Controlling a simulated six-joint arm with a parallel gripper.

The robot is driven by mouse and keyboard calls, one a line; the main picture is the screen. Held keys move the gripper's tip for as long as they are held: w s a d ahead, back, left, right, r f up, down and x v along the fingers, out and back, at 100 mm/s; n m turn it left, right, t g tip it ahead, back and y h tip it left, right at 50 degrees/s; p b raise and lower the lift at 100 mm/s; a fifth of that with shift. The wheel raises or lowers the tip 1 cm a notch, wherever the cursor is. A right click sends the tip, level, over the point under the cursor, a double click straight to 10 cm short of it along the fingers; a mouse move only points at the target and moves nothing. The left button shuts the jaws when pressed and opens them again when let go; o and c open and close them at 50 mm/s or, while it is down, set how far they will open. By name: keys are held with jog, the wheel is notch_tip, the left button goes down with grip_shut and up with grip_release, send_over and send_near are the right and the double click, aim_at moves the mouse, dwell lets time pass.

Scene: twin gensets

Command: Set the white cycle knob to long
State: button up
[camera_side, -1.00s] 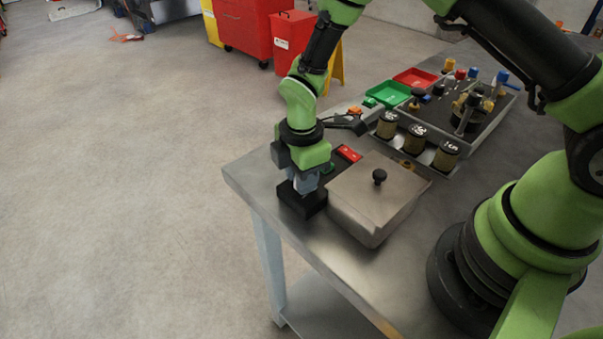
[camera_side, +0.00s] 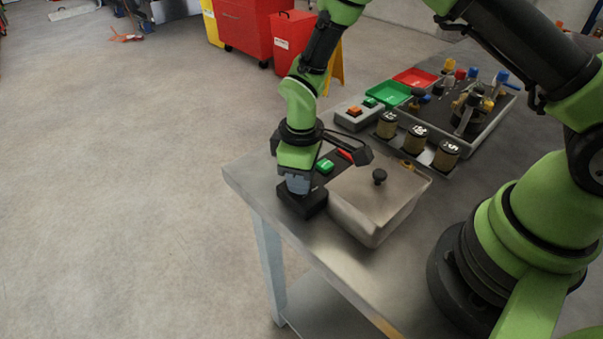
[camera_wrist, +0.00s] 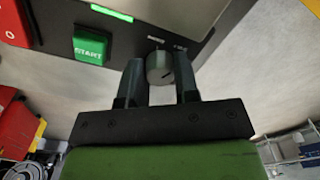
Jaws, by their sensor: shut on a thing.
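The white cycle knob (camera_wrist: 159,69) shows in the wrist view as a pale grey round knob with a dark pointer line, between my gripper's two fingers. My gripper (camera_wrist: 161,76) is shut on it, one finger on each side. The knob sits on a dark control panel (camera_wrist: 55,12), with small labels just beyond it that I cannot read. In the side view my gripper (camera_side: 299,190) points down at the near end of the panel (camera_side: 310,206) and hides the knob.
A green START button (camera_wrist: 90,47) and a red button (camera_wrist: 15,22) are on the same panel. A metal lidded box (camera_side: 375,205) with a black lid knob stands close to the right. Canisters (camera_side: 416,137) and trays lie farther back. The table edge is near on the left.

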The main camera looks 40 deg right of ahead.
jog(key=shift+m, duration=0.3)
jog(key=o, duration=0.9)
jog(key=shift+o, duration=0.2)
notch_tip(320, 180, up, 10)
jog(key=shift+r, duration=0.1)
jog(key=s+d+r+m+t+y, duration=0.1)
jog(key=s+d+r+m, duration=0.1)
jog(key=r, duration=0.4)
jog(key=s+d+r+m+t, duration=0.1)
jog(key=s+r+m+t, duration=0.15)
jog(key=r, duration=0.35)
jog(key=s+d+r+m+t+y, duration=0.1)
jog(key=s+r+m, duration=0.4)
jog(key=s, duration=0.8)
jog(key=d+t, duration=0.1)
jog(key=t, duration=0.1)
jog(key=shift+s+d+r+t, duration=0.15)
jog(key=shift+d+r+t, duration=0.05)
jog(key=shift+r+t, duration=0.2)
